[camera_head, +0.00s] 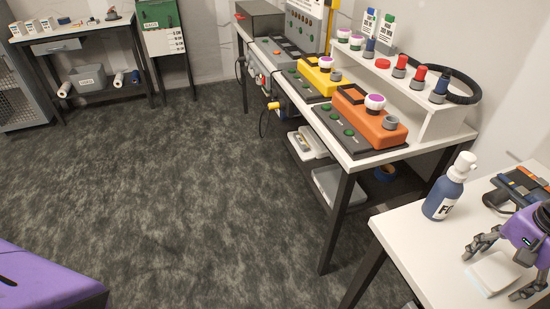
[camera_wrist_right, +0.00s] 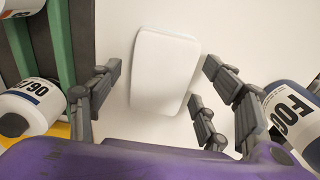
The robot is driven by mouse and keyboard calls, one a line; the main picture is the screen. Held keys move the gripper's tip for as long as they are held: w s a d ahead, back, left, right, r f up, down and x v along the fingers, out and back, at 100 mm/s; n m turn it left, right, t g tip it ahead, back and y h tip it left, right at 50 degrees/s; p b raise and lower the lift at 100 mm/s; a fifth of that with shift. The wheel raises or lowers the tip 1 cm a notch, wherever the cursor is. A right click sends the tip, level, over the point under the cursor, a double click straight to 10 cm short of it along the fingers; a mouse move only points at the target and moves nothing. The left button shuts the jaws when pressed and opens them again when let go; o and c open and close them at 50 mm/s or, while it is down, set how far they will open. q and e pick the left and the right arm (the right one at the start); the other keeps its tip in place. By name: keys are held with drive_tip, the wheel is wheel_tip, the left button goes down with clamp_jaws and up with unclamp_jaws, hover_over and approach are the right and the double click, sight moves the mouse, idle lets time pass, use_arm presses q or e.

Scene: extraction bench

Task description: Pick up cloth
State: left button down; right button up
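The cloth (camera_head: 493,273) is a white, folded, rounded pad lying flat on the white table at the lower right. In the right wrist view the cloth (camera_wrist_right: 165,70) lies on a pale surface, centred between the fingers. My right gripper (camera_head: 491,275) is over the cloth with its fingers spread open. In the right wrist view my right gripper (camera_wrist_right: 158,78) has fingers on both sides of the cloth, and nothing is held. Whether the fingertips touch the tabletop is not clear. My left gripper is not in view.
In the right wrist view labelled bottles flank the fingers at left (camera_wrist_right: 30,105) and right (camera_wrist_right: 295,118). A control bench (camera_head: 372,152) stands beyond.

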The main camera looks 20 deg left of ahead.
sight(498, 270)
drive_tip(key=c, duration=1)
drive_tip(key=shift+c, duration=0.2)
drive_tip(key=shift+r, duration=0.1)
drive_tip(key=shift+w+r, duration=0.1)
drive_tip(key=shift+r, duration=0.45)
wheel_tip(498, 270, up, 2)
drive_tip(key=shift+r, duration=0.2)
drive_tip(key=s+r, duration=0.1)
drive_tip(key=s+a+r, duration=0.1)
drive_tip(key=s+r, duration=0.1)
drive_tip(key=s+a+r, duration=0.1)
drive_tip(key=r, duration=0.1)
drive_tip(key=shift+s+a+r+b, duration=0.1)
drive_tip(key=shift+s+r+b, duration=0.15)
drive_tip(key=shift+s+b, duration=0.05)
drive_tip(key=s+a+r, duration=0.4)
drive_tip(key=s, duration=0.4)
drive_tip(key=shift+b, duration=0.4)
